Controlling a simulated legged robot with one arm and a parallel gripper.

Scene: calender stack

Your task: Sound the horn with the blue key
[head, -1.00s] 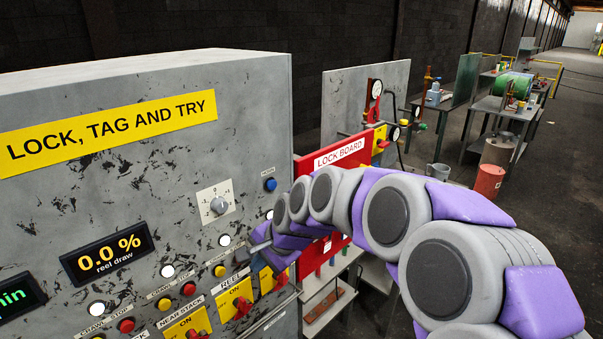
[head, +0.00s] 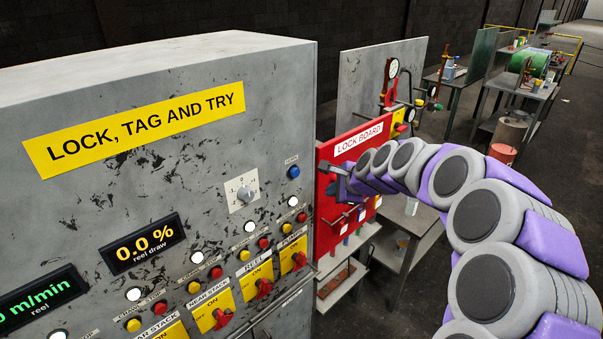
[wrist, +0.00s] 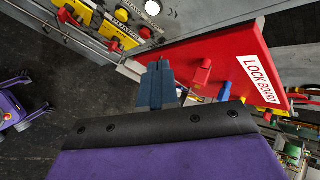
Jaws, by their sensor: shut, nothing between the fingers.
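The blue key (head: 293,172) is a round blue button on the upper right of the grey panel face, with a small label above it that is too small to read surely. It looks unpressed. My gripper (head: 337,180) is to the right of the blue key, past the panel's right edge, in front of the red lock board (head: 325,215). It is apart from the key. In the wrist view my gripper's blue-grey fingers (wrist: 158,68) are together with nothing between them. The blue key does not show clearly in the wrist view.
The grey panel (head: 160,75) carries a grey dial (head: 244,194) left of the key. Below are white lamps, red and yellow buttons and red-handled switches (head: 264,288). Red and blue items hang on the lock board. Benches stand behind at the right.

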